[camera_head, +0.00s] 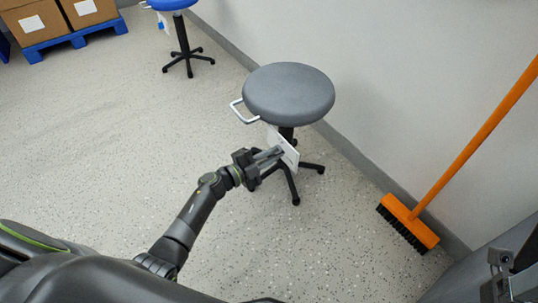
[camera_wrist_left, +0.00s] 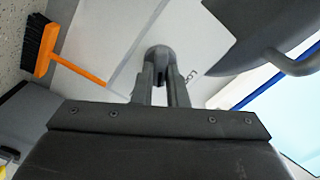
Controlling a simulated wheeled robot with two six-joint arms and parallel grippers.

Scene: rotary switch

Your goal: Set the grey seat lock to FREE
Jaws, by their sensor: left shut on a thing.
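The grey stool (camera_head: 289,92) stands near the wall with a metal handle (camera_head: 240,112) on its left side. A white plate (camera_head: 285,146) hangs tilted under its seat. My left gripper (camera_head: 272,154) reaches the plate from the front left and is shut on the seat lock's grey knob. In the left wrist view, the knob (camera_wrist_left: 160,54) sits between my closed fingers (camera_wrist_left: 160,86), in front of the white plate (camera_wrist_left: 115,47). The knob's setting cannot be told. My right gripper is not in view.
An orange broom (camera_head: 412,222) leans on the wall at the right. A grey surface with metal parts (camera_head: 503,262) is at the lower right. A blue stool (camera_head: 172,5) and boxes on a blue pallet (camera_head: 74,38) are at the back. The left floor is clear.

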